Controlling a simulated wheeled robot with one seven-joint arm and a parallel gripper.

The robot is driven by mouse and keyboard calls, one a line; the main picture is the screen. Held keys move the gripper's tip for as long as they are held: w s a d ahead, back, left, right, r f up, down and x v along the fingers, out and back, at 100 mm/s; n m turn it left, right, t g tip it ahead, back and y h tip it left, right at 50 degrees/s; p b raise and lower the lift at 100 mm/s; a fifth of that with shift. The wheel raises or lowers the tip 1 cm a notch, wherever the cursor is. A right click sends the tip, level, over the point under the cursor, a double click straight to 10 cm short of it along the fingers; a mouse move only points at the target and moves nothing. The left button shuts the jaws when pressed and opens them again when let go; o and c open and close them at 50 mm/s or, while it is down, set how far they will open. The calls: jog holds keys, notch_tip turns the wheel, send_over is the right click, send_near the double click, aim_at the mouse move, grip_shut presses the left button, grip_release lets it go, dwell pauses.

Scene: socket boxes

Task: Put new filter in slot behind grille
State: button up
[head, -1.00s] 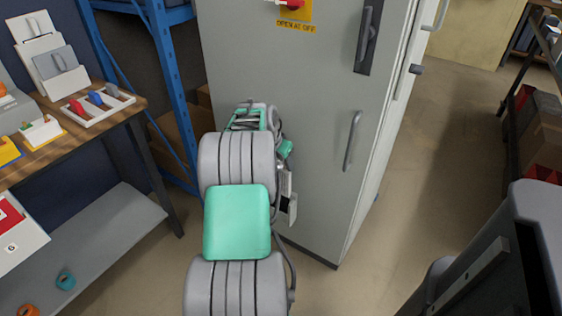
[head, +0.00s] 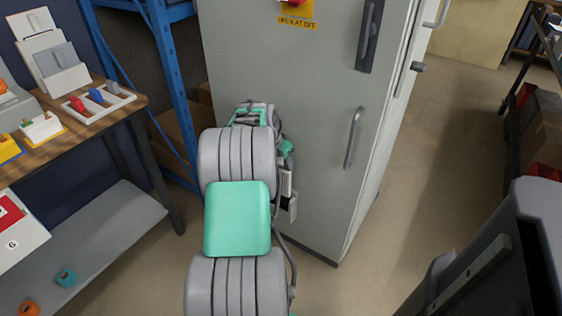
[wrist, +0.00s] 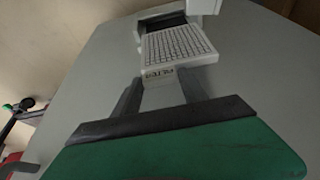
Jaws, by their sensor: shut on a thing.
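The filter (wrist: 178,45), a pale framed panel with a fine grid, shows in the wrist view. A dark-lettered strip (wrist: 158,74) lies along its near edge, with a grey tab (wrist: 162,95) below it. My gripper (wrist: 162,118), with green finger and dark pad, is shut on this tab end. The filter's far end meets a dark opening (wrist: 160,20) with pale edges in the grey cabinet (wrist: 90,65); how far it is inside I cannot tell. A pale part, possibly the grille (wrist: 203,5), stands beside the opening. In the head view, my arm hides gripper and filter.
The tall grey cabinet (head: 310,130) stands ahead, with a handle (head: 354,138) on its door. A workbench (head: 62,145) with white holders and a tray (head: 98,103) is at left, beside blue shelving (head: 165,75).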

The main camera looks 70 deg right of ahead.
jog(key=shift+f, duration=0.5)
jog(key=b, duration=0.5)
send_over(282, 190)
jog(key=shift+w+a+f, duration=0.1)
jog(key=shift+f, duration=1.75)
jog(key=shift+a+f, duration=0.1)
jog(key=shift+f, duration=1.7)
jog(key=shift+f+b, duration=1.25)
jog(key=shift+f, duration=1.35)
jog(key=o, duration=1.4)
jog(key=p+v, duration=0.2)
jog(key=v, duration=0.6)
jog(key=shift+p, duration=0.35)
